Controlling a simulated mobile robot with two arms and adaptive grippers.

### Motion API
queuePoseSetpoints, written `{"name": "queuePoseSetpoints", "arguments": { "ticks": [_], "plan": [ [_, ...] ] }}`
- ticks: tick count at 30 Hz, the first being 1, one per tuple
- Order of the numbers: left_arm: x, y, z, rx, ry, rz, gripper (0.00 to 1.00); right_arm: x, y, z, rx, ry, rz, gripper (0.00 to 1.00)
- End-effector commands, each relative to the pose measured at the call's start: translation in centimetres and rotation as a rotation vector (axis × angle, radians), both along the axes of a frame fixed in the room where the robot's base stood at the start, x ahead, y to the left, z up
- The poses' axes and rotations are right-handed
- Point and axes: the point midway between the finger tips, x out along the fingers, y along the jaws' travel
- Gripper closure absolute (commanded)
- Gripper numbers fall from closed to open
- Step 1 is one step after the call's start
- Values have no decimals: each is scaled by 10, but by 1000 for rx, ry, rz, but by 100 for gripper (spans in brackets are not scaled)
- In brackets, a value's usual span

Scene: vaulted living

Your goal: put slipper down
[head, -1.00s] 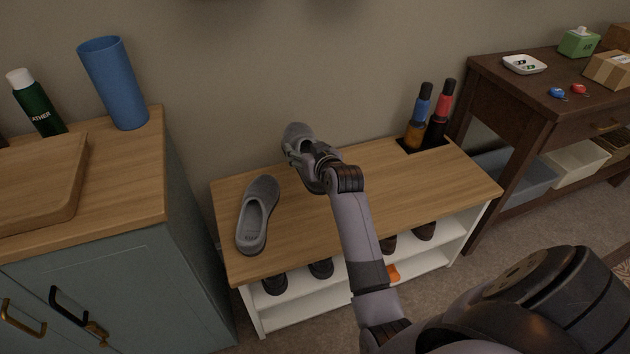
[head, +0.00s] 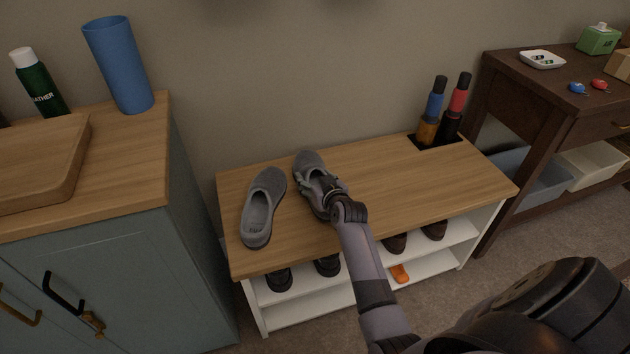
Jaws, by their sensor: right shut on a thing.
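A grey slipper (head: 309,164) is in my right gripper (head: 322,188), which is shut on it. The slipper is at the wooden top of the shoe bench (head: 400,180), low over it or touching it; I cannot tell which. My gripper hides much of its near part. A matching grey slipper (head: 264,207) lies on the bench top just to the left, a small gap away, pointing roughly the same way. My left gripper does not show.
Two umbrellas or bottles (head: 440,115) stand in a dark slot at the bench's back right. Dark shoes (head: 328,265) sit on the shelf below. A teal cabinet (head: 110,270) adjoins on the left. The bench top's right half is clear.

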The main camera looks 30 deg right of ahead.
Motion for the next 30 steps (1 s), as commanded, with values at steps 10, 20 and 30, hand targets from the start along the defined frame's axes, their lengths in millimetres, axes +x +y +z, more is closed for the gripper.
{"name": "queuePoseSetpoints", "arguments": {
  "ticks": [10, 20, 30],
  "plan": [
    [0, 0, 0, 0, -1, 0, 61, 0, 0, -1, -1, -1, 0, 36],
    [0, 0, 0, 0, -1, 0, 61, 0, 0, -1, 0, 0, 0, 19],
    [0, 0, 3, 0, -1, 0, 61, -3, 1, 4, 0, 0, 0, 19]
  ]
}}
